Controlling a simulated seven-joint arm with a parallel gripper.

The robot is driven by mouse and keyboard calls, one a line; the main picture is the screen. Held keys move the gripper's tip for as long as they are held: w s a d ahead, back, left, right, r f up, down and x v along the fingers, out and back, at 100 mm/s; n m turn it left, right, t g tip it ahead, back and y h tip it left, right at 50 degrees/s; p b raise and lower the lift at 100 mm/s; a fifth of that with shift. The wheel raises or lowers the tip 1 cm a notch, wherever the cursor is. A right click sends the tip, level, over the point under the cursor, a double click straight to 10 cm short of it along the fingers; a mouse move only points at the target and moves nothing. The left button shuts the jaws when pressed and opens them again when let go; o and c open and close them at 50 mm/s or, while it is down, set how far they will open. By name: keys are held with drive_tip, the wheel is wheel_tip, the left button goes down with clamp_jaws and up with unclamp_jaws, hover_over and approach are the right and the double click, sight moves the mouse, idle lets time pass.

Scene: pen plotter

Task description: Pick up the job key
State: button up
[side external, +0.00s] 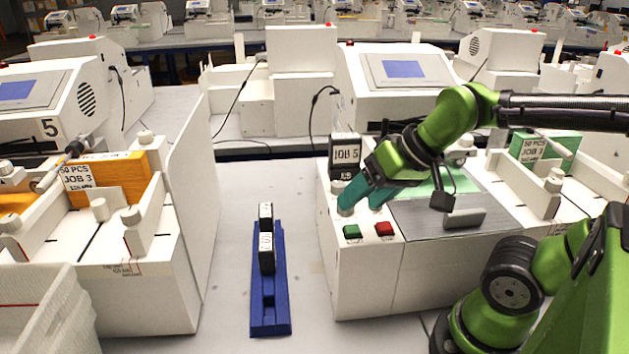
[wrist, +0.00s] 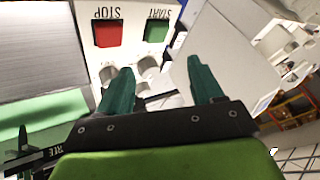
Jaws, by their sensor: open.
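A black block with a white "JOB 5" label (side external: 345,155) stands upright at the back left corner of the white plotter. Two smaller black-and-white blocks stand in a blue rack (side external: 270,318): a rear one (side external: 265,214) and a front one (side external: 266,256) with a label too small to read surely. Which of these is the job key I cannot tell. My gripper (side external: 361,200) is open, its teal fingers pointing down over the plotter's left end, just in front of the JOB 5 block. In the wrist view, the gripper (wrist: 160,68) has grey knobs near its left finger and nothing visibly clamped.
A green START button (side external: 352,232) and a red STOP button (side external: 385,229) sit just in front of the fingers. A metal plate (side external: 420,216) lies to their right. A white plotter wall (side external: 200,190) rises left of the rack. The table around the rack is clear.

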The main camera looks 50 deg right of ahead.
sight(346, 136)
drive_tip(key=w+d+r+n+g, duration=0.1)
drive_tip(key=w+d+r+n, duration=0.1)
drive_tip(key=w+d+r, duration=0.1)
drive_tip(key=w+d+r+n+g+h, duration=0.1)
drive_tip(key=w+d+r+n, duration=0.1)
drive_tip(key=w+d+r, duration=0.2)
drive_tip(key=w+d+r+n+g, duration=0.2)
drive_tip(key=w+d+r, duration=0.1)
drive_tip(key=w+d, duration=0.1)
drive_tip(key=shift+w+d+r+h, duration=0.2)
drive_tip(key=shift+d+r+h, duration=0.2)
drive_tip(key=shift+d, duration=0.05)
wheel_tip(346, 136, up, 6)
drive_tip(key=n+g+y, duration=0.1)
drive_tip(key=n+g, duration=0.1)
drive_tip(key=n, duration=0.5)
drive_tip(key=f, duration=1)
drive_tip(key=shift+w+a+f, duration=0.2)
drive_tip(key=shift+w+f, duration=0.1)
drive_tip(key=shift+f, duration=0.05)
drive_tip(key=shift+w+d+f, duration=0.1)
drive_tip(key=shift+w+f, duration=0.05)
drive_tip(key=shift+f, duration=1.25)
drive_tip(key=shift+w+d+f, duration=0.1)
drive_tip(key=shift+f, duration=1.25)
drive_tip(key=shift+c, duration=0.2)
